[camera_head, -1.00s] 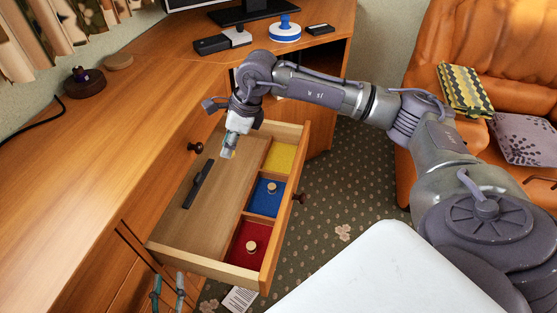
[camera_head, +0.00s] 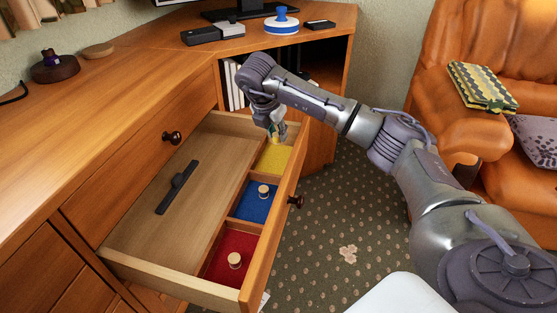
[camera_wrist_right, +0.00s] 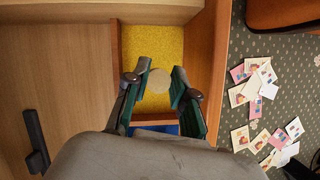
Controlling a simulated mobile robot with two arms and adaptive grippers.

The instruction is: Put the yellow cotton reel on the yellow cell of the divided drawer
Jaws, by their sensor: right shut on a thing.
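The divided drawer (camera_head: 147,262) is pulled out and has a row of coloured cells along its right side. Its yellow cell (camera_head: 272,160) is at the far end, and it fills the middle of the right wrist view (camera_wrist_right: 188,43). My right gripper (camera_head: 276,136) is over this cell, pointing down. It is shut on the cotton reel, whose pale round end (camera_wrist_right: 158,81) shows between the fingers. The reel's yellow colour is hard to tell, and the head view mostly hides it. I cannot tell whether it touches the cell floor. My left gripper is out of view.
Pale reels stand in the blue cell (camera_head: 245,207) and the red cell (camera_head: 219,265). A dark bar (camera_head: 176,188) lies in the drawer's large wooden compartment. Drawer walls border the yellow cell closely. Scattered cards (camera_wrist_right: 262,92) lie on the carpet.

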